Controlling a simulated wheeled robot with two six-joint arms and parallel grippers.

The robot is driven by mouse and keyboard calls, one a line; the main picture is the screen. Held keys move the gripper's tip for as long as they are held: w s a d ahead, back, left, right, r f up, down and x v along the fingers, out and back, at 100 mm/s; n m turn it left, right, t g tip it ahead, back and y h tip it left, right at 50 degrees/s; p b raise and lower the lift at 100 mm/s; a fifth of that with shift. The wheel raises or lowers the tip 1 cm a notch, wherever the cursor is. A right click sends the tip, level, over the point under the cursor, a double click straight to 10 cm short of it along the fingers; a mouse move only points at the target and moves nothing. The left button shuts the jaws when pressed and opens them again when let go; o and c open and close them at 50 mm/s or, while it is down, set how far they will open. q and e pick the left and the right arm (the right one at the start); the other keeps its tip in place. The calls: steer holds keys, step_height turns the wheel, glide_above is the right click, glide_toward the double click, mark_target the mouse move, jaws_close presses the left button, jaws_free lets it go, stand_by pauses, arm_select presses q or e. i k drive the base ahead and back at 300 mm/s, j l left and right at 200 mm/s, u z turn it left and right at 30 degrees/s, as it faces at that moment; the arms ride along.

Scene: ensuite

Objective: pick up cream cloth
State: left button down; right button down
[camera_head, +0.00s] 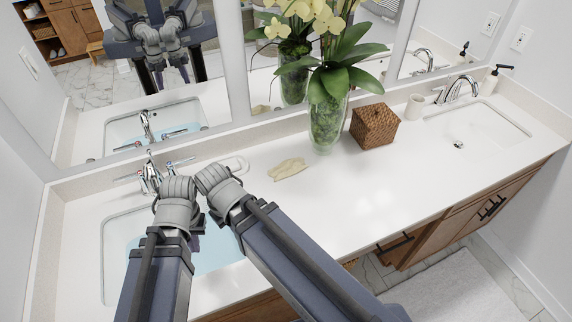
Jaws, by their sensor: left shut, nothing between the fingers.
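The cream cloth (288,169) lies crumpled and flat on the white counter, in front of the vase and right of my grippers. My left gripper (178,188) is over the left sink near the faucet, shut and empty, apart from the cloth. My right gripper (215,178) is close beside it, between the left gripper and the cloth, and does not touch the cloth. Its fingertips are turned from view, so I cannot tell whether it is open or shut.
A glass vase (328,122) with yellow orchids and a brown woven box (374,125) stand behind the cloth. The left sink (118,262) holds bluish water, and its faucet (150,176) stands behind it. The mirror (150,110) runs along the back. The counter right of the cloth is clear.

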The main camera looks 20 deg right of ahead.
mark_target(288, 167)
steer(key=k+l+u, duration=0.2)
steer(key=l, duration=0.2)
steer(key=k+l+u, duration=0.2)
steer(key=l, duration=0.2)
steer(key=i+l+u, duration=0.2)
steer(key=l, duration=0.2)
steer(key=l+u, duration=0.25)
steer(key=k+l, duration=0.05)
steer(key=l, duration=0.05)
